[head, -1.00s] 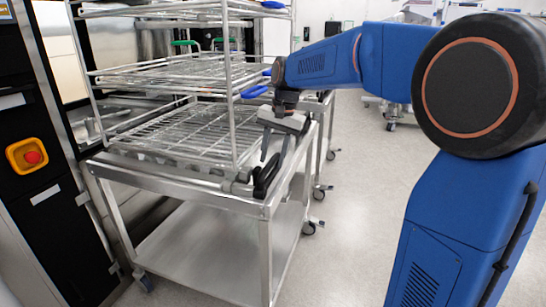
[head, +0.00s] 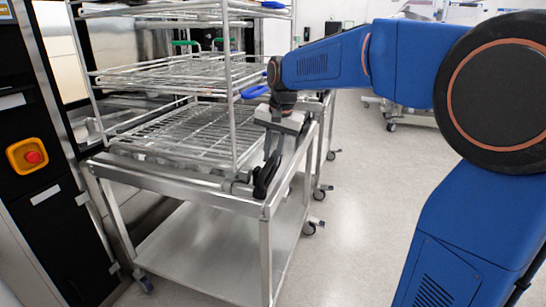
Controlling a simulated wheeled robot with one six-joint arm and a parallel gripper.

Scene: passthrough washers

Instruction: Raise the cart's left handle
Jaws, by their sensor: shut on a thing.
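The steel cart (head: 185,187) stands in front of the washer with a wire rack (head: 185,130) on its top. A black handle (head: 263,178) sits at the cart's near right corner, upright and slightly tilted. My gripper (head: 272,148) comes down from above at that corner, its fingers shut on the upper part of the black handle. The fingers partly hide the handle's top. No other handle shows clearly on the cart.
A black washer panel with a red stop button (head: 33,157) in a yellow housing stands at left. A second cart (head: 318,150) stands behind. The floor (head: 365,220) to the right is clear.

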